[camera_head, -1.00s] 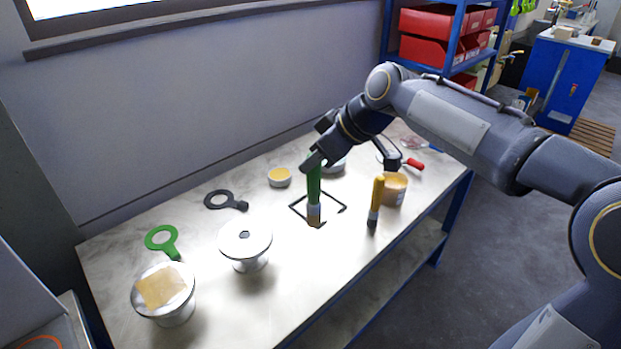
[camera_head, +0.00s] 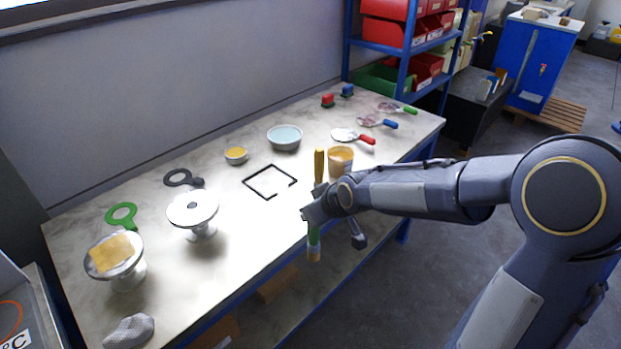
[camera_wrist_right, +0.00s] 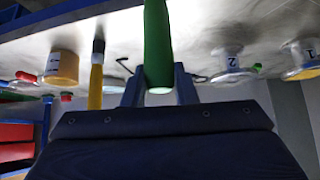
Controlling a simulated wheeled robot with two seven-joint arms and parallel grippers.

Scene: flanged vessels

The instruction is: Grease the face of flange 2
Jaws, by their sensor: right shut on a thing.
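My right gripper (camera_head: 312,215) is shut on a green-handled brush (camera_head: 313,234), held upright with its amber bristles down, in front of the table's front edge. In the right wrist view the green handle (camera_wrist_right: 157,45) sits between the fingers. A vessel with a bare, shiny flange (camera_head: 193,209) and a hole in its middle stands left of the gripper. The label 2 shows on this vessel (camera_wrist_right: 232,62) in the wrist view. A tub with yellow-orange contents (camera_head: 341,160) stands behind my wrist. I cannot tell whether the bristles carry grease. My left gripper is out of view.
Vessel 1 (camera_head: 128,275), with a tan square on top, stands at left. A yellow brush (camera_head: 320,166), black square frame (camera_head: 269,182), yellow-filled bowl (camera_head: 236,155) and blue-grey bowl (camera_head: 284,138) stand or lie behind. A grey rag (camera_head: 130,331) lies at the front left.

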